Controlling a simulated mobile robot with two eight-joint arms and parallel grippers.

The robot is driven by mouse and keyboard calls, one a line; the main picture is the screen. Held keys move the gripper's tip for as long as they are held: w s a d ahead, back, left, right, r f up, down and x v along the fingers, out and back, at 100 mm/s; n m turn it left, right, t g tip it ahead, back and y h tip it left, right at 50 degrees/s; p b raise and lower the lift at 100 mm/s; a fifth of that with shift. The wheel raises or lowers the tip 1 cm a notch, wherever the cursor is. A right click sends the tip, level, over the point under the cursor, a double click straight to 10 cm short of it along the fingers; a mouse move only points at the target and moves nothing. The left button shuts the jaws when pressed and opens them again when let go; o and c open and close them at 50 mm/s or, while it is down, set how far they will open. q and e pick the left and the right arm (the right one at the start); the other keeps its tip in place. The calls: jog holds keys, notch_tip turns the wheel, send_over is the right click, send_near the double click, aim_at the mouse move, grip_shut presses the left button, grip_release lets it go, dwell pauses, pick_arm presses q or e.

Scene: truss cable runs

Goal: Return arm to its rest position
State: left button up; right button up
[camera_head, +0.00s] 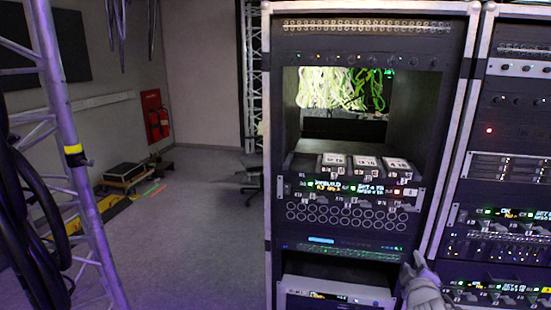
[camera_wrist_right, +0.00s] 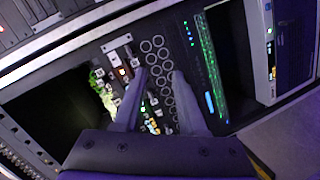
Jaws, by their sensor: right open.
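My right gripper (camera_head: 416,262) shows at the lower right of the head view, in front of the rack's right front post. In the right wrist view its two fingers (camera_wrist_right: 152,100) stand apart with nothing between them. They point toward the rack panel with round ports (camera_wrist_right: 158,62). Whether they touch the panel I cannot tell. The equipment rack (camera_head: 270,190) stands in the middle of the head view, with an open bay and three small white-topped units (camera_head: 365,162) on a ledge. My left gripper is not in view.
A second rack (camera_head: 505,130) stands close on the right. A truss post (camera_head: 75,160) with dark cables (camera_head: 30,225) rises at the left. An office chair (camera_head: 253,170) and a red fire extinguisher (camera_head: 157,124) are behind. The floor (camera_head: 200,240) between truss and rack is clear.

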jog(key=s+a+f+m+g+y, duration=0.1)
jog(key=s+a+f+m+g, duration=0.1)
jog(key=s+a+f, duration=0.4)
jog(key=s+a+f+m+g+y, duration=0.2)
jog(key=s+a+f, duration=0.4)
jog(key=s, duration=0.7)
jog(key=s+a+f+m+g+y, duration=0.2)
jog(key=s+a+f+m+g, duration=0.2)
jog(key=s, duration=0.5)
notch_tip(320, 180, down, 2)
jog(key=shift+s+a+f+g, duration=0.15)
jog(key=shift+a+g, duration=0.25)
jog(key=shift+a, duration=0.7)
